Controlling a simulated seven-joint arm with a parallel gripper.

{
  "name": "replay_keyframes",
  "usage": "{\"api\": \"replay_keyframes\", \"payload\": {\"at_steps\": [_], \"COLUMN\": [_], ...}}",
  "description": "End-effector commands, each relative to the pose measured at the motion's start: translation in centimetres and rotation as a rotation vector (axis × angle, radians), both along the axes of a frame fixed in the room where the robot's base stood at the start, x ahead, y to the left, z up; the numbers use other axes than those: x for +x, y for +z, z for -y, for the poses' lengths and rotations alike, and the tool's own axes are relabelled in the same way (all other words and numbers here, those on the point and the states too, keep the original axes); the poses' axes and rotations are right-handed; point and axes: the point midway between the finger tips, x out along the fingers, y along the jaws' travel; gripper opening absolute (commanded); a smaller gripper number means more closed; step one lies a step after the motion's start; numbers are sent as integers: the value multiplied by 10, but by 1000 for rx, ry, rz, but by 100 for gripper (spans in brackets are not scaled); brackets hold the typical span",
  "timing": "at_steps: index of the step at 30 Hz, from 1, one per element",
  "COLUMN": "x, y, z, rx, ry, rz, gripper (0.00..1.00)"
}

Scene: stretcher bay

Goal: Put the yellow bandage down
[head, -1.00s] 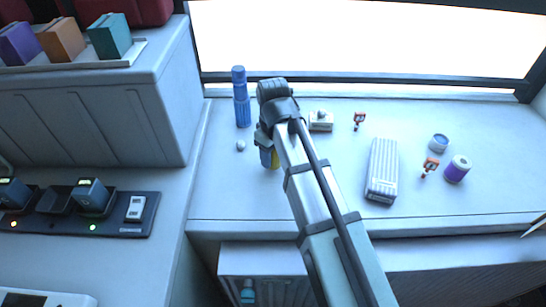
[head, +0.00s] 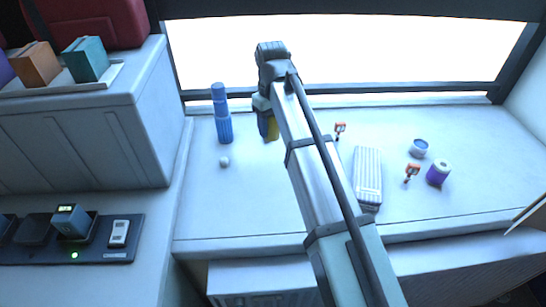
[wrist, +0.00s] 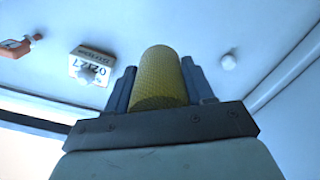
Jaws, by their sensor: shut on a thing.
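The yellow bandage (wrist: 160,78) is a textured roll standing between the two fingers of my gripper (wrist: 160,88) in the wrist view. The fingers are shut on its sides. In the head view my gripper (head: 266,122) is over the back of the white counter (head: 290,205), to the right of the blue bottle. I cannot tell whether the bandage touches the counter.
A labelled white box (wrist: 92,64) shows in the wrist view.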

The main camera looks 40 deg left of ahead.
Motion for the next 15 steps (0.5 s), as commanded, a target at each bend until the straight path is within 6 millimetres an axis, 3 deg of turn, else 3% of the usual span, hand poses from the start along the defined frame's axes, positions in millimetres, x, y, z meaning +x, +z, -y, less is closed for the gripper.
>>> {"api": "replay_keyframes", "payload": {"at_steps": [4,15], "x": [17,17], "y": [-4,-55], "z": [-3,-2], "rx": [-1,-2], "ry": [-55,-60], "rz": [0,-1], "gripper": [21,21]}}
